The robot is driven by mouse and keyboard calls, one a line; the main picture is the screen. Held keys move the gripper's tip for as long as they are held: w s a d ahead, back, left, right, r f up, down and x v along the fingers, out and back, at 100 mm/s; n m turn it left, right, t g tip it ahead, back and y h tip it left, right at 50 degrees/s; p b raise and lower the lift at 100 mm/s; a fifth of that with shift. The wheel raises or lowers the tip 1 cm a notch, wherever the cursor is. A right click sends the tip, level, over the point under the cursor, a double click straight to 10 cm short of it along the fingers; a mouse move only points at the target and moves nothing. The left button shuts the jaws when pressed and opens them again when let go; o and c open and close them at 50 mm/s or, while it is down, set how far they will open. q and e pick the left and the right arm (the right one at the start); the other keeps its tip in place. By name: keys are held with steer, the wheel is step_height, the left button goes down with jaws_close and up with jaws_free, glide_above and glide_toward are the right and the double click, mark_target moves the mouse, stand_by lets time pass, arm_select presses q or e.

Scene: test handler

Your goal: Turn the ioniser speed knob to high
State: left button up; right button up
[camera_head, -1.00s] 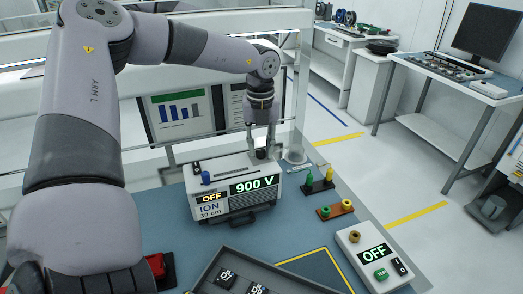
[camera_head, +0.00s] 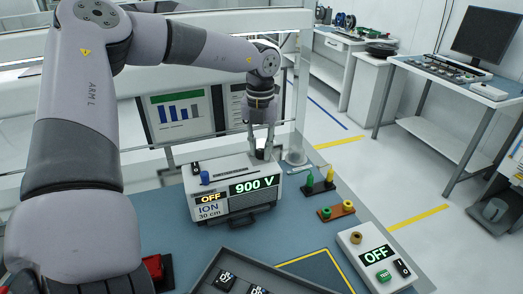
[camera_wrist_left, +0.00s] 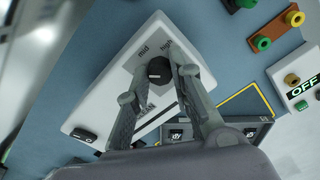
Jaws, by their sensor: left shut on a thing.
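The ioniser, a white box (camera_head: 211,212), stands on the blue bench mat with displays reading OFF and 900 V. Its black speed knob (camera_wrist_left: 159,70) is on the top face, with the printed words "mid" and "high" beside it in the left wrist view. My left gripper (camera_head: 261,152) points down at the top of the box. In the left wrist view its two fingers (camera_wrist_left: 158,78) are closed on the sides of the knob. The knob's pointer direction is not clear. My right gripper is not in view.
A tester box (camera_head: 350,248) reading OFF is at the right. Green and yellow posts (camera_head: 318,185) stand behind it. A grey tray (camera_head: 207,274) is in front of the ioniser. A screen (camera_head: 183,112) and white rail are behind. The mat between is clear.

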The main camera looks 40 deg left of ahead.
arm_select(q)
steer(key=shift+f+m+b, duration=0.1)
steer(key=shift+m+b, duration=0.25)
steer(key=shift+m, duration=1.25)
steer(key=shift+m, duration=0.5)
steer(key=shift+m+b, duration=0.4)
steer(key=shift+m, duration=0.8)
